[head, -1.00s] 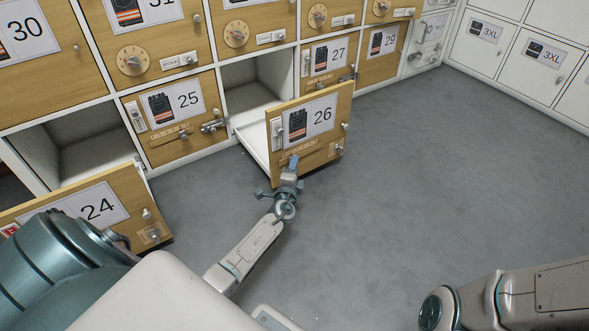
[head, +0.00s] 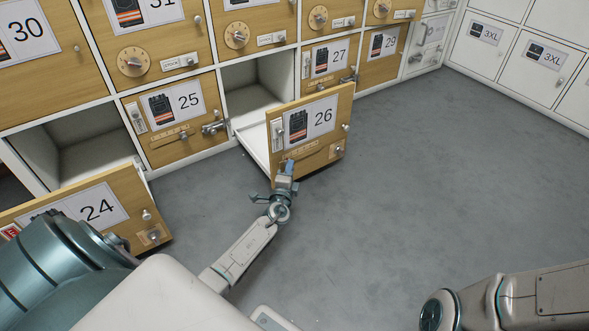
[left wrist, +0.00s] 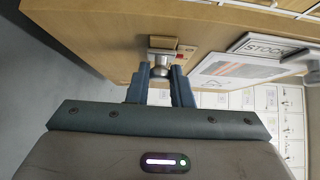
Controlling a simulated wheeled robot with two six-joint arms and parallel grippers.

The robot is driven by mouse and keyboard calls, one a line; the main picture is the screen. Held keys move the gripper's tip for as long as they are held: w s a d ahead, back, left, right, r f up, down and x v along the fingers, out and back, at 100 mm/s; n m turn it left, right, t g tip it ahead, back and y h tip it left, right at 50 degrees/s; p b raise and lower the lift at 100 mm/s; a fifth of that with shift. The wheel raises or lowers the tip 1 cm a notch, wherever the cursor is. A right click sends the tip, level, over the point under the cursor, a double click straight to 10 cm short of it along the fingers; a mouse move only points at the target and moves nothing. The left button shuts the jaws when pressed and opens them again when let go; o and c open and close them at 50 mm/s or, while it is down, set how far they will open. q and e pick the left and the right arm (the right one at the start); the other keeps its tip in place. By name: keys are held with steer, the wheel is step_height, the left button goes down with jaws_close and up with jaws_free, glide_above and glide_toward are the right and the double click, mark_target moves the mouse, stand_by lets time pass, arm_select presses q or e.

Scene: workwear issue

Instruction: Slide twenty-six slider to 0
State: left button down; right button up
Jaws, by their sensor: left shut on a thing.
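The wooden front numbered 26 (head: 306,142) stands pulled out from the locker wall. A slider strip runs low across it, partly hidden by my left gripper (head: 289,168). The scale marks are too small to read. In the left wrist view, a metal slider knob (left wrist: 160,71) sits between the blue fingertips of the left gripper (left wrist: 161,85). The gripper is shut on this knob, at the left end of the strip in the head view. My right forearm shows at the lower right of the head view, but its gripper is out of frame.
The open front 24 (head: 130,192) juts out at the left. Closed door 25 (head: 165,140) has its own slider and latch. Doors 27 (head: 320,75) and 29 (head: 375,65) are behind. White lockers (head: 510,55) stand at the right. The grey floor (head: 420,190) is clear.

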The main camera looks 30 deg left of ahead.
arm_select(q)
steer(key=shift+s+a, duration=0.15)
steer(key=shift+s, duration=0.25)
steer(key=c, duration=1.3)
jaws_free()
steer(key=shift+s, duration=0.1)
steer(key=p+v, duration=0.2)
steer(key=v, duration=0.8)
steer(key=shift+s, duration=0.4)
